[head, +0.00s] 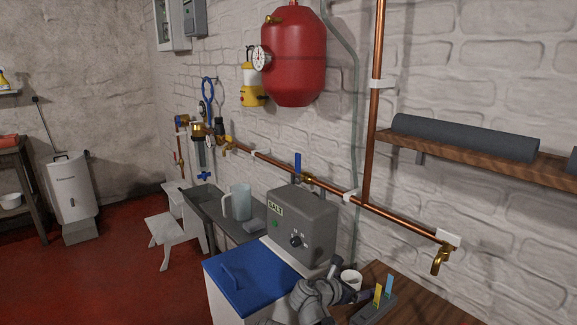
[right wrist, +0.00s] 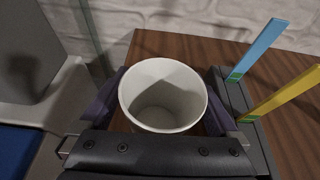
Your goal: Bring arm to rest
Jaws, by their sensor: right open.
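My right gripper (head: 350,292) is low in the head view, over the wooden table at the bottom right. In the right wrist view its jaws (right wrist: 170,100) are open, with one purple finger on each side of a white cup (right wrist: 162,95). The cup is empty and upright on the table; I cannot tell whether the fingers touch it. The cup also shows in the head view (head: 351,278), partly hidden by my gripper. My left gripper is not in view.
A grey holder (head: 372,309) with a yellow strip (head: 377,294) and a blue strip (head: 389,284) stands close to the gripper's right. The grey SALT box (head: 302,228) and blue-lidded box (head: 252,279) are to the left. A brass tap (head: 440,262) hangs over the table.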

